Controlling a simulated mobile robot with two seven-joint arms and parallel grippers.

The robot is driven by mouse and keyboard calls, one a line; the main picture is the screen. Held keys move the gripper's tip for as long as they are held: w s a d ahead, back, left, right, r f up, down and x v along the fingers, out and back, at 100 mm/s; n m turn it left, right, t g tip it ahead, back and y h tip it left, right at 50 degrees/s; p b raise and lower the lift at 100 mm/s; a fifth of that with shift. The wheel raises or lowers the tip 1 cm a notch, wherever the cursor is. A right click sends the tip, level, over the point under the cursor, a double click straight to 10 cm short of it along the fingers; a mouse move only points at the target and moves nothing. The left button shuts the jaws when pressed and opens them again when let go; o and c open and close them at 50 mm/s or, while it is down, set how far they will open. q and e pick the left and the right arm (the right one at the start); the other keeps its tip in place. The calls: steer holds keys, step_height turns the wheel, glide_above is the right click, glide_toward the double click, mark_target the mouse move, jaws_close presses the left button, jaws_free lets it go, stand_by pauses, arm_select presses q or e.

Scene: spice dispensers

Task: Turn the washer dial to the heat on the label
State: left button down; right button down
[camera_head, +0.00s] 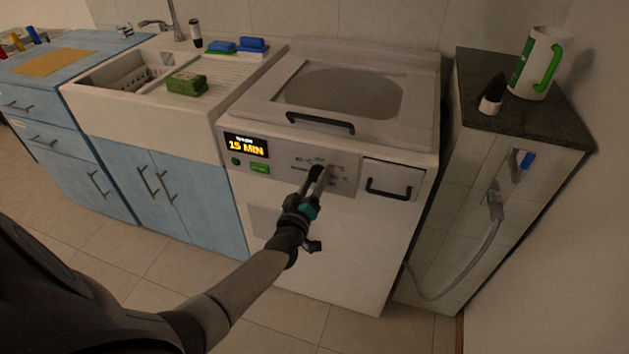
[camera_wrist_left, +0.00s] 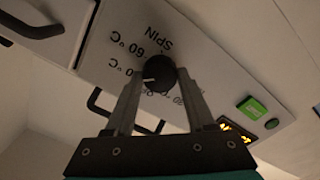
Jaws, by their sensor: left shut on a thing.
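The white washer (camera_head: 330,235) stands in the middle of the head view, with a grey dial panel (camera_head: 345,182) on its upper front. The round black dial (camera_wrist_left: 160,68) sits on this panel, with a white pointer line on its face. Printed marks around it include SPIN, 60 °C and other °C figures, some partly hidden by my fingers. My left gripper (camera_head: 312,182) is at the panel, its fingers on either side of the dial and shut on it. In the head view, the gripper covers much of the dial. My right gripper is not in view.
A lit display (camera_head: 246,147) reads 15 MIN, above a green button (camera_head: 259,168). A drawer with a black handle (camera_head: 389,189) is right of the panel. A lid handle (camera_head: 320,123) juts above it. A hose (camera_head: 480,247) hangs at the right.

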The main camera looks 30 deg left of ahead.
arm_select(q)
steer(key=shift+c, duration=1.2)
jaws_free()
steer(key=shift+s, duration=0.1)
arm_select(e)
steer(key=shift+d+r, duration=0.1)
arm_select(q)
steer(key=shift+s+d, duration=0.15)
steer(key=shift+s, duration=0.2)
steer(key=p+v, duration=0.3)
steer(key=v, duration=1.1)
steer(key=shift+s+p, duration=0.2)
steer(key=shift+p, duration=0.2)
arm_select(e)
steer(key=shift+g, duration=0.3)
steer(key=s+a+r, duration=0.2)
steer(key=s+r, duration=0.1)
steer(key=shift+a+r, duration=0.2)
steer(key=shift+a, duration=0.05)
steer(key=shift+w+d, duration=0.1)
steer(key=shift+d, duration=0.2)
